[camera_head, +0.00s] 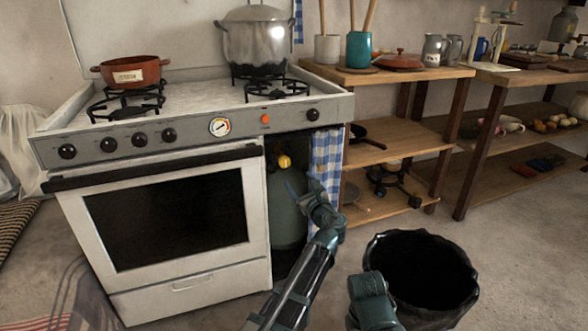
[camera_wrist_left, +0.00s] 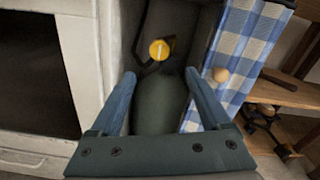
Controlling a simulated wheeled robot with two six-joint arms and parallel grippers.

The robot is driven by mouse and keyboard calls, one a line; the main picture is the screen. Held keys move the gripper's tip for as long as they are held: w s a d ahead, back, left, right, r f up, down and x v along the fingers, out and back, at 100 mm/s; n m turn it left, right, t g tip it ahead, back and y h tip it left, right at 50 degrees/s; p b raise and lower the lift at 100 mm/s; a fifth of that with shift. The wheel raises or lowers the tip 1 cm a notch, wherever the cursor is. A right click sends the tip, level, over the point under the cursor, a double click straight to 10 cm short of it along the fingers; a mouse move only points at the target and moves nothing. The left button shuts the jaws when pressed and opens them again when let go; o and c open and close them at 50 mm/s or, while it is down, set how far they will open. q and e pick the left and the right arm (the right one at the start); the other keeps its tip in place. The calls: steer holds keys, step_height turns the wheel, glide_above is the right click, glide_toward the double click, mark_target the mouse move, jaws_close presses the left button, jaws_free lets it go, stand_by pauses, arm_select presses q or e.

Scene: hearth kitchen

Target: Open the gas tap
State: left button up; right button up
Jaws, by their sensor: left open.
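The gas tap (camera_head: 284,161) is a round yellow knob on top of a dark green gas bottle (camera_head: 286,212), inside the open compartment right of the oven. In the left wrist view the tap (camera_wrist_left: 159,50) shows a pale line across its face, running roughly up and down. My left gripper (camera_head: 301,188) is open and empty in front of the compartment, a little below and right of the tap. In the wrist view its fingers (camera_wrist_left: 159,76) point toward the bottle (camera_wrist_left: 160,105), with the tap beyond the tips, apart from them.
A blue checked curtain (camera_head: 326,160) hangs close to the right of the compartment; a small wooden ball (camera_wrist_left: 220,75) shows against it. The white stove (camera_head: 92,283) stands left. A black bin (camera_head: 388,250) stands on the floor at right, and wooden shelves (camera_head: 412,142) are behind.

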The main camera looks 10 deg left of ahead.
mark_target(286, 163)
arm_select(q)
steer(key=x, duration=1.4)
steer(key=shift+s, duration=0.1)
jaws_close()
